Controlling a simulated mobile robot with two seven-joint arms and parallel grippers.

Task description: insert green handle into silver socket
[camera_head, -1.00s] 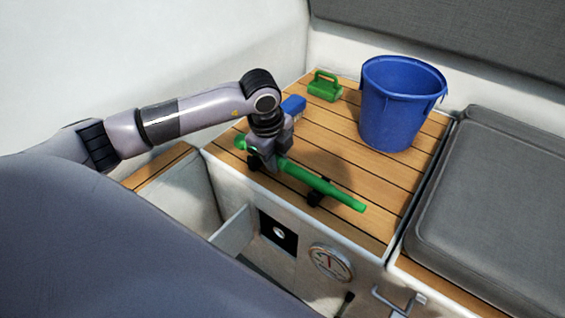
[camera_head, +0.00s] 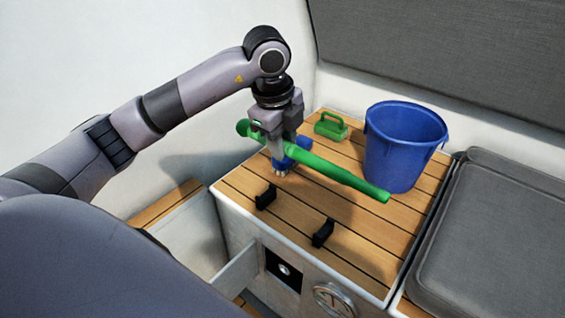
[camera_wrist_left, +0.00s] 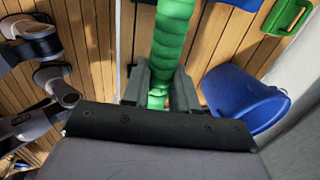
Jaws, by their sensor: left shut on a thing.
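The green handle (camera_head: 340,174) is a long bar with a knob at its left end. My left gripper (camera_head: 273,142) is shut on it near that end and holds it above the wooden top, roughly level across the view. In the left wrist view the green handle (camera_wrist_left: 172,40) runs up from between the fingers (camera_wrist_left: 160,92). The silver socket (camera_head: 284,270) is a small round metal piece in a dark square recess on the front face of the box, below and apart from the handle. My right gripper is not in the head view.
Two black holders (camera_head: 266,197) (camera_head: 323,232) stand empty on the wooden top (camera_head: 375,240). A blue bucket (camera_head: 405,150) and a green scoop-like item (camera_head: 331,127) stand behind. A blue object (camera_head: 291,158) is partly hidden by the gripper. A round gauge (camera_head: 335,298) is right of the socket.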

